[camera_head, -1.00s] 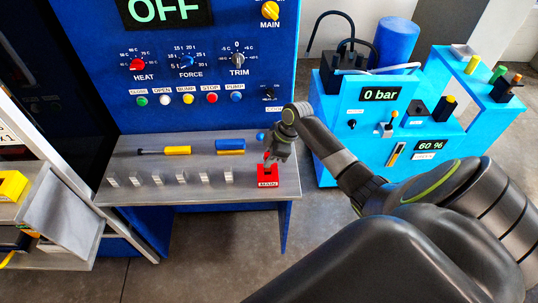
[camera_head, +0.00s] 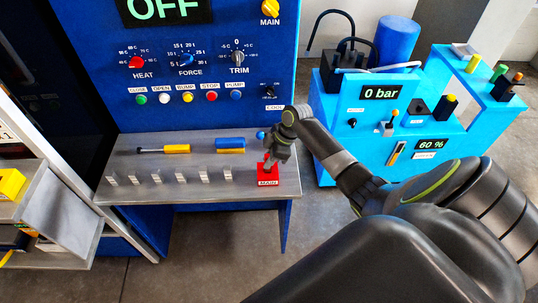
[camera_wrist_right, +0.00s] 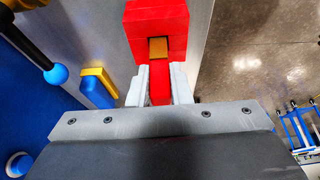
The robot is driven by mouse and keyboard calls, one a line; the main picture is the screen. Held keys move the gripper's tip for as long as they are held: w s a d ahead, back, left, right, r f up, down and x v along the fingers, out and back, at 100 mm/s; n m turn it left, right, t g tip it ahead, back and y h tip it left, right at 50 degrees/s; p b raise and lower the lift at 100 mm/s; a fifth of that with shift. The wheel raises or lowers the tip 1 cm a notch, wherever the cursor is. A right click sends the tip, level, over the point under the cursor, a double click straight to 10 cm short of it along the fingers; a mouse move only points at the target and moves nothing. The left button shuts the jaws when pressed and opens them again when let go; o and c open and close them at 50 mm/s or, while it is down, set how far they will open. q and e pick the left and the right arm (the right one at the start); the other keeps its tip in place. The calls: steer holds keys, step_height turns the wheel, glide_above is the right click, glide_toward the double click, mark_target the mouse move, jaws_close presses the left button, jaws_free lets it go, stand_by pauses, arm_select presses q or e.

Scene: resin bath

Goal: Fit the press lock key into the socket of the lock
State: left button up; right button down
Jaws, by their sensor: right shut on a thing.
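The red lock block labelled MAIN (camera_head: 268,182) sits near the front right of the grey shelf. In the right wrist view the lock (camera_wrist_right: 157,18) is at the top. My right gripper (camera_head: 270,164) is just above the lock in the head view. In the right wrist view its pale fingers (camera_wrist_right: 160,88) are shut on the red press lock key (camera_wrist_right: 159,82). A brass-coloured part (camera_wrist_right: 158,48) shows between the key and the lock. I cannot tell how deep the key sits in the socket. My left gripper is not in view.
A blue and yellow block (camera_head: 230,144) and a yellow-handled tool (camera_head: 177,149) lie behind on the shelf (camera_head: 200,160). Several small pale pieces stand along its front. The blue control panel (camera_head: 205,115) rises behind, with a blue-knobbed lever (camera_wrist_right: 57,75) nearby.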

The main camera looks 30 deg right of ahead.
steer(key=shift+f+b, duration=0.55)
steer(key=shift+f, duration=0.35)
steer(key=c, duration=1.3)
jaws_free()
steer(key=shift+o, duration=0.2)
steer(key=b+v, duration=0.2)
steer(key=v, duration=1.5)
steer(key=shift+r, duration=0.25)
step_height(320, 180, up, 12)
steer(key=p, duration=1.2)
steer(key=shift+f, duration=0.1)
